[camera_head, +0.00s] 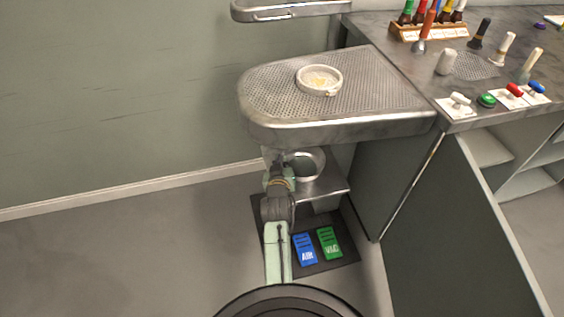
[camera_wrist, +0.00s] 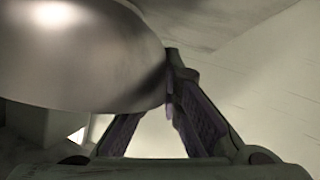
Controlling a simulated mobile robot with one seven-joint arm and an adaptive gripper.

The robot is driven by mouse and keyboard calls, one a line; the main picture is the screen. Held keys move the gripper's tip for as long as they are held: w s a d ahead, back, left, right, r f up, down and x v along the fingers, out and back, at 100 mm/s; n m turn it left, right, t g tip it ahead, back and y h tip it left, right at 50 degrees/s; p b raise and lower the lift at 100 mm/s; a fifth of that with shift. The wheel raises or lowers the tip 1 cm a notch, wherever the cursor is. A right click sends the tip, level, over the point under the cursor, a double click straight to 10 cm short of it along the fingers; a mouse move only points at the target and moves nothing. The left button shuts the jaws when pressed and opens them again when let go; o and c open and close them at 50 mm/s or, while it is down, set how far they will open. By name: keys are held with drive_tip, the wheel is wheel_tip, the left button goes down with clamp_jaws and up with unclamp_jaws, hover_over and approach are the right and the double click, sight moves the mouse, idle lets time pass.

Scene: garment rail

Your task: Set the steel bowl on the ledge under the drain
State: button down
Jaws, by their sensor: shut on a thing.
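The steel bowl (camera_head: 306,164) is upright under the perforated board (camera_head: 262,97), above or on the small metal ledge (camera_head: 330,188); I cannot tell whether its base touches. My gripper (camera_head: 284,160) is at the bowl's left side, partly hidden by the board's front edge and my arm. In the wrist view the bowl (camera_wrist: 75,50) fills the upper left, and my gripper (camera_wrist: 172,90) is shut on its edge, with the fingertips at the bowl's right end. The drain is hidden beneath the board.
Blue AIR (camera_head: 305,249) and green VAC (camera_head: 329,243) pedals sit on a dark floor mat below the ledge. A cabinet (camera_head: 430,220) closes the right side; open floor (camera_head: 130,250) lies left.

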drive_tip(key=c, duration=2.2)
unclamp_jaws()
drive_tip(key=shift+f, duration=0.15)
drive_tip(key=shift+c, duration=0.2)
drive_tip(key=o, duration=0.5)
